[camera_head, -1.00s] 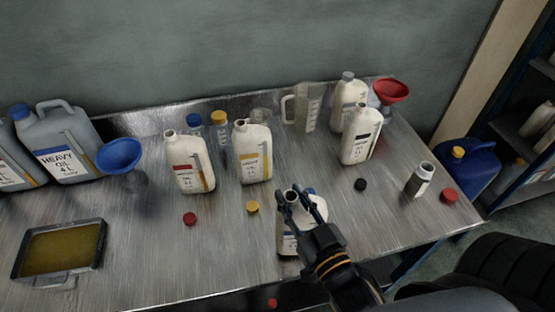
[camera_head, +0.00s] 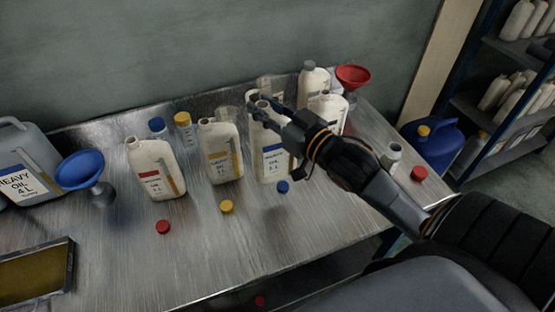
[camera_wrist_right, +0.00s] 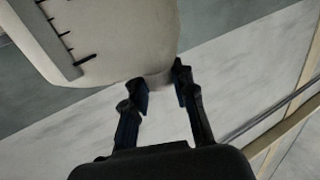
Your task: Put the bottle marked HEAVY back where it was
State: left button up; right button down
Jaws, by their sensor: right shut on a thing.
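A white bottle with a blue label band (camera_head: 274,158) is upright in the row of bottles, right of the yellow-label bottle (camera_head: 221,152). Its label is too small to read surely. My right gripper (camera_head: 262,104) is shut on its neck, which is uncapped; the wrist view shows the fingers (camera_wrist_right: 161,88) on either side of the neck and the pale bottle body (camera_wrist_right: 115,35). I cannot tell whether its base touches the table. A blue cap (camera_head: 282,187) lies just in front of it. My left gripper is out of view.
The red-label bottle (camera_head: 155,170) stands left. A blue funnel (camera_head: 80,170) and a grey jug marked HEAVY OIL (camera_head: 28,150) are farther left. My arm partly hides bottles at the right, near a red funnel (camera_head: 353,77). The front middle of the metal table (camera_head: 200,250) is bare.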

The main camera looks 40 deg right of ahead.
jog(key=shift+w+d+r, duration=0.2)
jog(key=shift+r, duration=0.25)
jog(key=shift+w+d+r, duration=0.15)
jog(key=shift+r, duration=0.3)
jog(key=shift+w+d, duration=0.2)
jog(key=shift+w, duration=0.05)
jog(key=w+d+f+p, duration=0.3)
jog(key=w+d+f, duration=0.5)
jog(key=w+f, duration=0.2)
notch_tip(320, 180, down, 3)
jog(key=shift+w+r+p, duration=0.15)
jog(key=shift+w+p, duration=0.2)
jog(key=c, duration=1.1)
grip_release()
jog(key=shift+f, duration=0.25)
jog(key=shift+s, duration=0.1)
